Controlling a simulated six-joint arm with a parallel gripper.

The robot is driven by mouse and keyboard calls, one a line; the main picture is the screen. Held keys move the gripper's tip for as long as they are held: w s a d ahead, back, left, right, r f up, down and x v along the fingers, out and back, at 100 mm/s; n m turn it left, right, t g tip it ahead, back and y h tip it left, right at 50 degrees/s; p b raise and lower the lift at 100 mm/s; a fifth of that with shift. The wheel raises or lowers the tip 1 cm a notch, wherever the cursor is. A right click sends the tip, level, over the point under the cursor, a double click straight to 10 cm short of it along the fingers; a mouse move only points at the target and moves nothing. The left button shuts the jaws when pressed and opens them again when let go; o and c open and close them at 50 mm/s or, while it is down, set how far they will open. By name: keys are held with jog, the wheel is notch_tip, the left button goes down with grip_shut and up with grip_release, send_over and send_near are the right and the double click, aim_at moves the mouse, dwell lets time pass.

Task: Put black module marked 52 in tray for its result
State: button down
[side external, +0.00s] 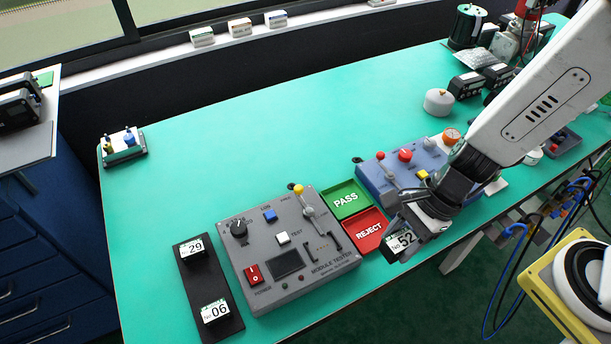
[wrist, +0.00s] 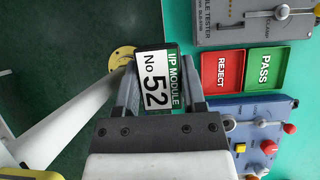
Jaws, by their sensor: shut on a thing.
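My gripper (side external: 412,222) is shut on the black module marked 52 (side external: 403,241), and its white label faces out. In the wrist view the module (wrist: 155,78) sits between the two fingers, reading "I/P MODULE No 52". It is held just right of the red REJECT tray (side external: 368,232), near the bench's front edge. The green PASS tray (side external: 345,198) adjoins the REJECT tray on its far side. Both trays look empty. The grey module tester (side external: 285,250) stands left of the trays. Its screen (side external: 286,263) looks dark, and I cannot tell which lamp is lit.
A black rack (side external: 208,290) at the left holds modules marked 29 (side external: 192,248) and 06 (side external: 214,311). A blue control box (side external: 380,178) with knobs and levers stands right of the trays, close under my arm. The bench's far left is mostly clear.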

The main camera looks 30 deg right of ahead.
dwell(0.4)
jog(key=shift+w+d+f, duration=0.15)
jog(key=shift+w+d, duration=0.15)
jog(key=shift+w, duration=0.15)
jog(key=w+d+f+m+t, duration=0.25)
jog(key=w+d+m, duration=0.25)
jog(key=w+d, duration=0.35)
send_over(339, 200)
jog(key=s+d, duration=0.2)
notch_tip(339, 200, down, 9)
jog(key=shift+s+r, duration=0.1)
jog(key=shift+w+a+f, duration=0.15)
jog(key=shift+w+f, duration=0.35)
jog(key=shift+f, duration=0.05)
jog(key=shift+w+f, duration=0.1)
jog(key=shift+w+f, duration=0.15)
jog(key=shift+f, duration=1.55)
